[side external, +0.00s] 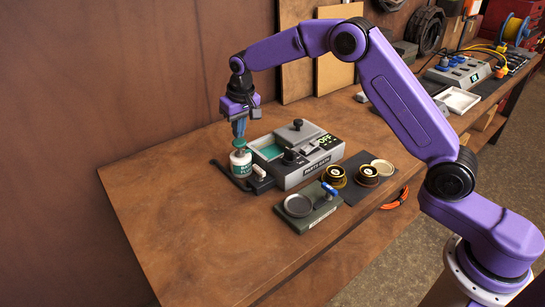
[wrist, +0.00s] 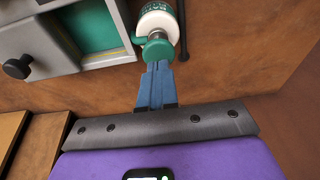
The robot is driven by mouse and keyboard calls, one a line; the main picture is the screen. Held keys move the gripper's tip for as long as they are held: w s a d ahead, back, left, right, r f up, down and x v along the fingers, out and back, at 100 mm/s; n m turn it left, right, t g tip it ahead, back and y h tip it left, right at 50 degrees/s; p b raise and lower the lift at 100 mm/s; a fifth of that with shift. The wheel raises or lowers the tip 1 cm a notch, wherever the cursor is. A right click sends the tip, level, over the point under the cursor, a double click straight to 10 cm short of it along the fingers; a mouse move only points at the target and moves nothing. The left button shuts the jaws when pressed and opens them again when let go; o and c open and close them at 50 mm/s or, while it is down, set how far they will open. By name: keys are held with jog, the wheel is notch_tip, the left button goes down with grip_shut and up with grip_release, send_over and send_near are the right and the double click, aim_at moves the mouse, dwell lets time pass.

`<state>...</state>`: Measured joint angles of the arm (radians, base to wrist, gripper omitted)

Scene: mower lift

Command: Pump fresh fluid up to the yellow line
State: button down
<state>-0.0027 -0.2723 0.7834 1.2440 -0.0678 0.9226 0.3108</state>
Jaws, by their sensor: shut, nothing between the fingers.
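A white fluid bottle (side external: 241,166) with a green pump top (side external: 239,143) stands upright at the left end of the parts bath (side external: 305,173). My gripper (side external: 239,136) points down with its blue fingers shut, right at the pump top. In the wrist view the fingertips (wrist: 157,68) meet the green pump top (wrist: 158,50) in the picture; I cannot tell if they press on it. The white bottle (wrist: 157,20) shows beyond. The bath's tank (side external: 268,150) holds teal fluid (wrist: 97,29). A thin yellowish line (wrist: 108,58) runs along the tank's near edge. The bath's display (side external: 325,139) reads OFF.
A grey-green stand with a round dish (side external: 298,205) sits in front of the bath. Two dark-and-gold round parts (side external: 335,176) and a pale disc (side external: 382,167) lie to its right. The bench's left side is clear. A wall is behind.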

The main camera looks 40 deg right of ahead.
aim_at(239, 141)
jog(key=shift+f, duration=0.1)
dwell(0.5)
jog(key=shift+f, duration=1.65)
jog(key=shift+r, duration=2.75)
